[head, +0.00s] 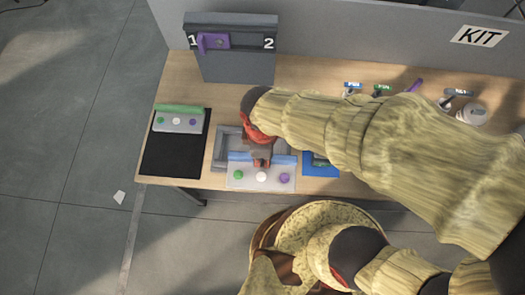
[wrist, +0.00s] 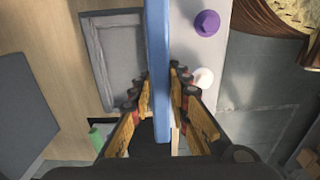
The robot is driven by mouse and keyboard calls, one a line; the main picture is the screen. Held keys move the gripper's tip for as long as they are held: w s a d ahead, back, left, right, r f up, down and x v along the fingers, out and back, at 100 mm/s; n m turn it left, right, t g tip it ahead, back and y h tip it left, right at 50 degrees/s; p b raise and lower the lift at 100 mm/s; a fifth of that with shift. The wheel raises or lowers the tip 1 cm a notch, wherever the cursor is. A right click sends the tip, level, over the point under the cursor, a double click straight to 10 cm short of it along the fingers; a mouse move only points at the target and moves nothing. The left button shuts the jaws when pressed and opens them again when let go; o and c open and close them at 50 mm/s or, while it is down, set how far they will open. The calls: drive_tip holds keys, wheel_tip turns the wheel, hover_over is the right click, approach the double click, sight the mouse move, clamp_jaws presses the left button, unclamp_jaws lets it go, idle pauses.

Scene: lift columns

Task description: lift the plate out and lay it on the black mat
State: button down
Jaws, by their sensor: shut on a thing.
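My gripper (head: 262,162) is shut on the blue edge bar of a light grey plate (head: 248,184). In the wrist view my fingers (wrist: 160,88) press on both sides of the blue bar (wrist: 158,35). The plate bears a green, a white and a purple knob; the purple and white ones show in the wrist view. The plate appears raised, in front of a grey tray (head: 220,146) whose recess looks empty in the wrist view. The black mat (head: 170,162) lies left of the tray. A second plate with a green bar (head: 181,109) lies on the mat's back part.
A grey upright panel (head: 237,68) marked 1 and 2, with a purple piece at 1, stands at the back. A blue mat (head: 321,171) lies right of the tray, partly hidden by my arm. Small items stand at the back right. The mat's front part is bare.

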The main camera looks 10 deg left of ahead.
drive_tip(key=shift+r+p, duration=2.05)
drive_tip(key=shift+r, duration=0.65)
